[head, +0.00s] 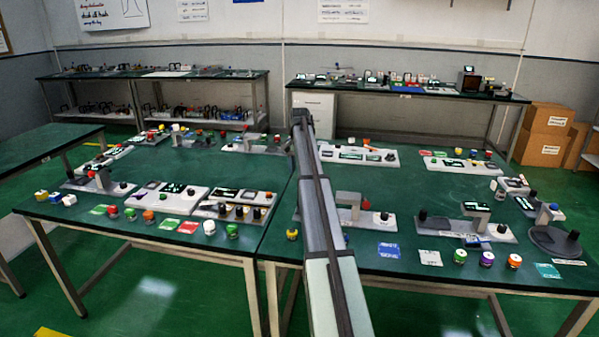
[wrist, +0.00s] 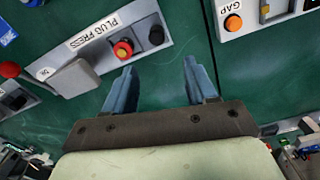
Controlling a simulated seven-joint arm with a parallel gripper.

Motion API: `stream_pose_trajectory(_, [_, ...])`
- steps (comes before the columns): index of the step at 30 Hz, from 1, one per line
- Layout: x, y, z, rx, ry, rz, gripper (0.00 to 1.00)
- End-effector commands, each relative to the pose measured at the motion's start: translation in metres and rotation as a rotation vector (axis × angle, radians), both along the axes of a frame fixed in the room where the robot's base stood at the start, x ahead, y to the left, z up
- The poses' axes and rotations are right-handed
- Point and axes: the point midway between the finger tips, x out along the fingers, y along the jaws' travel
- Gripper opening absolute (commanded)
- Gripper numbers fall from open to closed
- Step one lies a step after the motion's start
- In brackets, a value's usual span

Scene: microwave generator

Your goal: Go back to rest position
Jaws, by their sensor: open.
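My gripper (wrist: 158,82) shows in the wrist view with its two blue-grey fingers apart and nothing between them. It is above the green tabletop (wrist: 170,50). A grey panel labelled "PLUG PRESS" (wrist: 110,40) with a red button (wrist: 123,49) and a black knob lies to the left of the fingers, apart from them as far as I can tell. A white panel labelled "GAP" (wrist: 250,15) with an orange button is at the upper right. In the head view my arm reaches forward over the middle of the tables, and my gripper cannot be made out there.
Two green tables, left (head: 120,222) and right (head: 400,190), carry several control panels and coloured buttons along their edges. A pedestal device (head: 553,240) stands at the far right. Shelves (head: 200,75) and cardboard boxes (head: 545,130) are at the back. The left table's middle is mostly clear.

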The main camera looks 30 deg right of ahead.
Motion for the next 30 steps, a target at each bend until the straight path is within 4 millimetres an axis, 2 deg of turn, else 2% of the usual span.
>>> stream_pose_trajectory(11, [0.0, 0.0, -0.001, 0.0, 0.0, 0.0, 0.57])
stream_pose_trajectory(14, [0.002, 0.01, -0.004, -0.009, -0.008, 0.008, 0.57])
stream_pose_trajectory(16, [0.007, 0.025, -0.011, -0.026, -0.025, 0.022, 0.57])
stream_pose_trajectory(20, [0.021, 0.076, -0.03, -0.084, -0.083, 0.066, 0.57])
stream_pose_trajectory(24, [0.038, 0.144, -0.052, -0.158, -0.174, 0.132, 0.57])
stream_pose_trajectory(30, [0.053, 0.242, -0.076, -0.249, -0.318, 0.232, 0.57])
